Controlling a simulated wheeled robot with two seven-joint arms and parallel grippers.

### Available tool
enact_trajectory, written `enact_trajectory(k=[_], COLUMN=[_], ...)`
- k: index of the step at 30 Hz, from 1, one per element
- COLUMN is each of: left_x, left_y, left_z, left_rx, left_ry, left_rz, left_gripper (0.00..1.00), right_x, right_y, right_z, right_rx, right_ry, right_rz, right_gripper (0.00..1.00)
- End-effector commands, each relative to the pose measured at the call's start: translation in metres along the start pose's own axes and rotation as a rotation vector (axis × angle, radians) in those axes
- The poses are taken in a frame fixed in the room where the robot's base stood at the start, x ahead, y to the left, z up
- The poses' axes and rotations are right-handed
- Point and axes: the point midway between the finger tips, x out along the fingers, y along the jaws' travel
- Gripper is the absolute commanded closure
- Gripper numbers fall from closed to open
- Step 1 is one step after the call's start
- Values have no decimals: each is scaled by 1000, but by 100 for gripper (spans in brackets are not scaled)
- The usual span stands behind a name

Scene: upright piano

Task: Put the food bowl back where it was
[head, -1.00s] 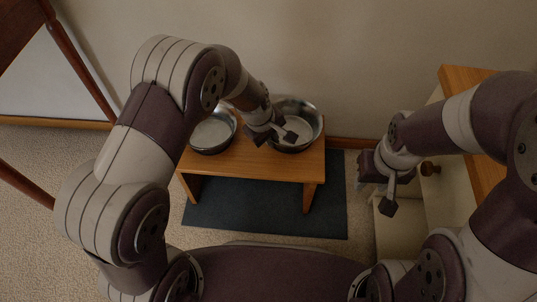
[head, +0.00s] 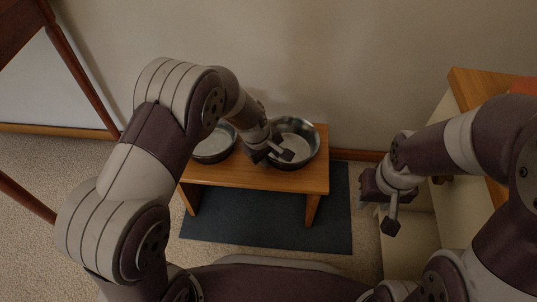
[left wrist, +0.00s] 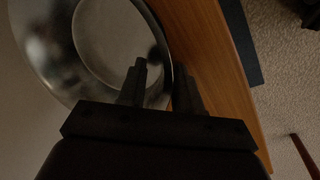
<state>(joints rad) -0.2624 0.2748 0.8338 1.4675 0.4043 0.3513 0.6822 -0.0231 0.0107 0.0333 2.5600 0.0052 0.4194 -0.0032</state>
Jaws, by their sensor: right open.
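Two steel bowls stand on a small wooden bench, a right one (head: 304,147) and a left one (head: 215,145); I cannot tell by looks which is the food bowl. My left gripper (head: 272,156) is at the near left rim of the right bowl. In the left wrist view its two fingers (left wrist: 160,85) are apart, with the rim of the bowl (left wrist: 60,60) between them; whether they press on it is unclear. My left arm partly hides the left bowl. My right gripper (head: 382,207) is open and empty, to the right of the bench.
The wooden bench (head: 240,178) stands on a dark mat (head: 260,230) against the wall. A pale cabinet with a wooden top (head: 465,90) is at the right, close to my right arm. Wooden legs (head: 75,70) stand at the far left. Carpet covers the floor.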

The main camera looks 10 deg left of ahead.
Motion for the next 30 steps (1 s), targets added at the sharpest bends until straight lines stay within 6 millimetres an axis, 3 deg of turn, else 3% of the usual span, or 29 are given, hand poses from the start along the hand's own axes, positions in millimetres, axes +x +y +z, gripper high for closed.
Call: enact_trajectory(k=[5,12,16,25,28,30], left_x=[-12,-78,-106,-125,-146,-173], left_y=[2,4,3,-1,-20,-48], left_z=[0,0,0,-1,-3,-4], left_rx=[-1,-2,-1,8,124,286], left_ry=[0,2,1,2,14,26], left_rz=[1,2,1,-1,-30,-69], left_gripper=[66,66,66,66,66,66], right_x=[-8,-50,-64,-71,-70,-70], right_y=[0,0,0,0,0,0], right_z=[-1,-6,-8,-8,-8,-8], right_rx=[0,0,0,0,0,0], right_ry=[0,0,0,0,0,0], right_rz=[0,0,0,0,0,0], right_gripper=[57,57,57,57,57,57])
